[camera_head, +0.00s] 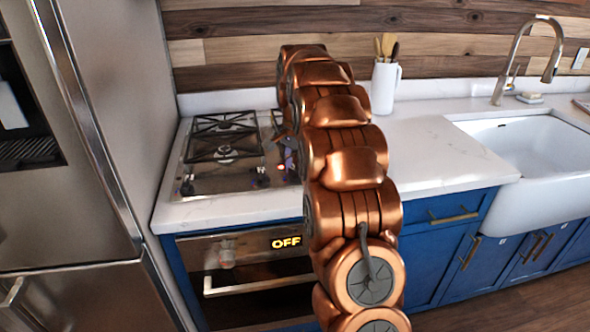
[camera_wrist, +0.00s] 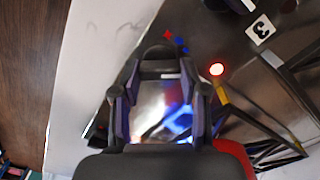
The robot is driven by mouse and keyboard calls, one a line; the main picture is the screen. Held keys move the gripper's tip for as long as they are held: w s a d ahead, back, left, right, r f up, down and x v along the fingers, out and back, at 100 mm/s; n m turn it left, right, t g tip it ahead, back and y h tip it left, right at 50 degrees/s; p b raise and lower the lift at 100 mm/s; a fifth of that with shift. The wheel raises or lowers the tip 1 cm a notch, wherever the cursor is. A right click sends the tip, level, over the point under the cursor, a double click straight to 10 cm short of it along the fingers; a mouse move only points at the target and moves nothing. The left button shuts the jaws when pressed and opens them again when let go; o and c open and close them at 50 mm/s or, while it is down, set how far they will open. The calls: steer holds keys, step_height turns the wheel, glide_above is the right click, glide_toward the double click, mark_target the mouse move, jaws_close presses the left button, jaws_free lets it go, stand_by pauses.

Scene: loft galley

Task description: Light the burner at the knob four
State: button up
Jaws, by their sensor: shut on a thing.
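The gas cooktop (camera_head: 186,150) is set in the white counter. My gripper (camera_wrist: 160,75) is down at the cooktop and shut on a dark round knob (camera_wrist: 158,48). Its number is not visible. Another knob (camera_wrist: 243,4) stands beside a label (camera_wrist: 261,28) reading 3 at the top of the wrist view. A red light (camera_wrist: 217,69) glows on the steel near my gripper. Small red and blue marks lie just beyond the held knob. A bright bluish glow shows between my fingers; I cannot tell flame from reflection. In the head view my arm hides the cooktop's right part.
Black grates (camera_head: 222,136) cover the left burners. Front knobs (camera_head: 187,188) are at the left edge. The oven display (camera_head: 286,242) reads OFF. A utensil jug (camera_head: 384,86) stands behind my arm. The sink (camera_head: 540,150) is at right, the fridge (camera_head: 110,110) at left.

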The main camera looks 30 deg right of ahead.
mark_target(295, 170)
stand_by(0.5)
steer(key=o, duration=1.1)
steer(key=shift+o, duration=0.2)
steer(key=shift+r, duration=3.75)
